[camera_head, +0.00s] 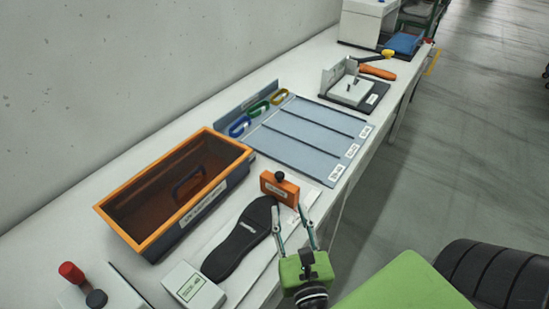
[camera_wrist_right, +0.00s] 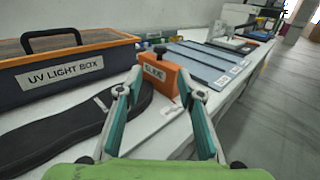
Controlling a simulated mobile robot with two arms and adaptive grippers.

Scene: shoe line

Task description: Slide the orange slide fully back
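The orange slide (camera_head: 279,188) is a block with a black knob on top and a label on its front. It stands at the far end of a pale measuring base, just beyond the toe of a black insole (camera_head: 238,243). The slide also shows in the right wrist view (camera_wrist_right: 160,76). My right gripper (camera_head: 288,208) is open, its two fingers spread, with the tips close to the slide's near side. In the wrist view the fingertips (camera_wrist_right: 160,88) frame the slide left and right. I cannot tell whether they touch it. My left gripper is not in view.
An orange-rimmed UV light box (camera_head: 240,172) stands left of the insole. A blue-grey sorting board (camera_head: 308,140) with colored loops lies beyond the slide. A small white box (camera_head: 193,290) is at the near left. Open floor lies right of the table edge.

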